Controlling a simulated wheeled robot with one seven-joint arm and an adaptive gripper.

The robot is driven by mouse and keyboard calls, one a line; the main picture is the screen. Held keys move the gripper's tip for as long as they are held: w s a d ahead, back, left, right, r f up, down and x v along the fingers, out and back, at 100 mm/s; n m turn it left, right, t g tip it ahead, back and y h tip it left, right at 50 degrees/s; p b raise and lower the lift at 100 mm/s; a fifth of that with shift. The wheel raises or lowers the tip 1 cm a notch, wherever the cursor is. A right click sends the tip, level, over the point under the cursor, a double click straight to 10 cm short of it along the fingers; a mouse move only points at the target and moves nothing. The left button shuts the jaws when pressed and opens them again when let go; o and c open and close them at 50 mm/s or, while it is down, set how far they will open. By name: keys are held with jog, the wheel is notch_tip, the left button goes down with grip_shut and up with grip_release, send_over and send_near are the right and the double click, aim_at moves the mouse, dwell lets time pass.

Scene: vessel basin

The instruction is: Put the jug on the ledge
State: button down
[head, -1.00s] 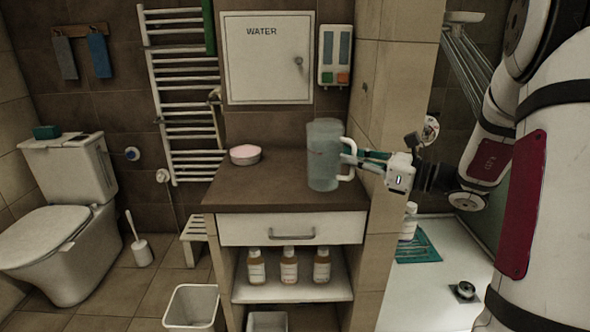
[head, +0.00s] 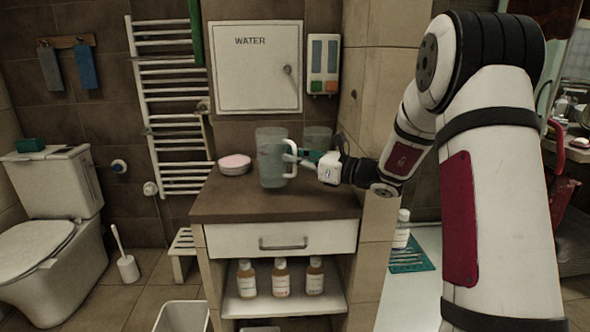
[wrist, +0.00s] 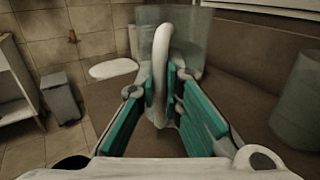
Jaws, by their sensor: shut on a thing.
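The jug (head: 270,160) is a translucent grey-blue vessel with a white handle. It is upright over the middle of the brown cabinet top (head: 225,205), the ledge-like surface in view; I cannot tell whether its base touches. My gripper (head: 303,157) comes from the right and is shut on the jug's handle. In the wrist view, the green fingers of my gripper (wrist: 165,100) lie either side of the white handle (wrist: 160,65), with the jug body (wrist: 190,40) beyond. The fingers partly hide the jug's lower part there.
A second translucent vessel (head: 318,136) stands at the back right of the top, partly behind my gripper; it shows at the right in the wrist view (wrist: 300,105). A round pink-topped dish (head: 235,165) sits left of the jug. A dispenser (head: 323,65) hangs behind.

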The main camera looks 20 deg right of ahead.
jog(key=shift+d+f, duration=0.1)
jog(key=shift+f, duration=1.1)
jog(key=shift+f+b, duration=0.1)
jog(key=shift+b, duration=0.2)
jog(key=c, duration=1.7)
grip_release()
